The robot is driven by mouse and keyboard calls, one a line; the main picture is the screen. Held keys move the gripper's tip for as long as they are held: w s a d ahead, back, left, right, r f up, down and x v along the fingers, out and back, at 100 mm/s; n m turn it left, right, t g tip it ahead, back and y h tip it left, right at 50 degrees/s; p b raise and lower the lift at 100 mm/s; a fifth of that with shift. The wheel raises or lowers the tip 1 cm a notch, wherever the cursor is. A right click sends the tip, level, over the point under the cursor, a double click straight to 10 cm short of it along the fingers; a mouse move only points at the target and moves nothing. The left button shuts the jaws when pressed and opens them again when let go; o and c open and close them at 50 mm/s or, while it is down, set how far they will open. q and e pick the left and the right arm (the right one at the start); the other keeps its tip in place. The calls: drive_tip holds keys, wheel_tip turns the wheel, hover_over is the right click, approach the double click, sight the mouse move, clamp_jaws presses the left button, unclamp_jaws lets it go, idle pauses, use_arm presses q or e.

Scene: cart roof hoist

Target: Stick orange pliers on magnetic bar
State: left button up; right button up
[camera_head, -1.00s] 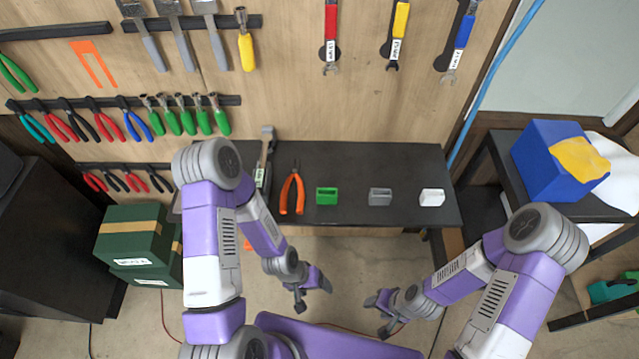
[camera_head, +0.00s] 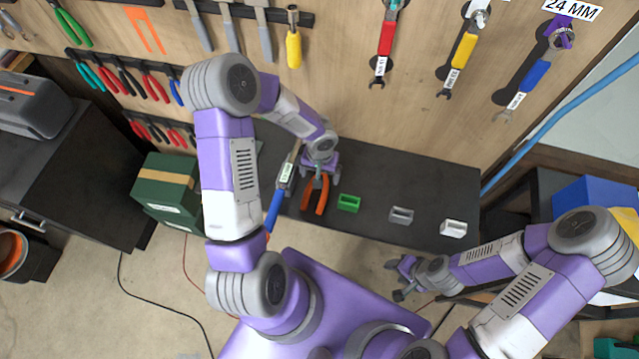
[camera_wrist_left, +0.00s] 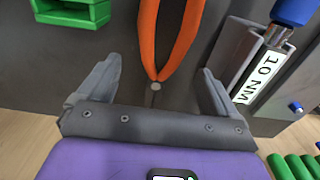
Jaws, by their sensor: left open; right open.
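The orange pliers (camera_head: 316,197) lie on the dark bench, handles spread toward its front edge. My left gripper (camera_head: 319,174) is open above their head end. In the left wrist view the orange handles (camera_wrist_left: 168,45) and pivot show between the two open fingers (camera_wrist_left: 155,95), without visible contact; the dark jaws are hard to make out. On the wall, an orange pliers-shaped outline (camera_head: 145,29) sits below a dark magnetic bar (camera_head: 138,2) at the top left, with green-handled pliers (camera_head: 72,27) beside it. My right gripper (camera_head: 402,278) is open and empty in front of the bench.
A blue-handled torque tool (camera_head: 275,207) labelled 10 NM lies close beside the pliers. Green (camera_head: 348,203), grey (camera_head: 401,215) and white (camera_head: 453,228) holders stand to their right. A lower bar holds several pliers (camera_head: 128,81). Green boxes (camera_head: 165,187) stand left of the bench.

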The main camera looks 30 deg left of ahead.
sight(307, 193)
use_arm(q)
drive_tip(key=f, duration=0.2)
drive_tip(key=s+f, duration=0.1)
drive_tip(key=shift+s+f, duration=0.15)
drive_tip(key=shift+f, duration=0.2)
drive_tip(key=shift+a+f, duration=0.1)
drive_tip(key=shift+f, duration=0.5)
drive_tip(key=shift+c, duration=0.4)
drive_tip(key=c, duration=1.2)
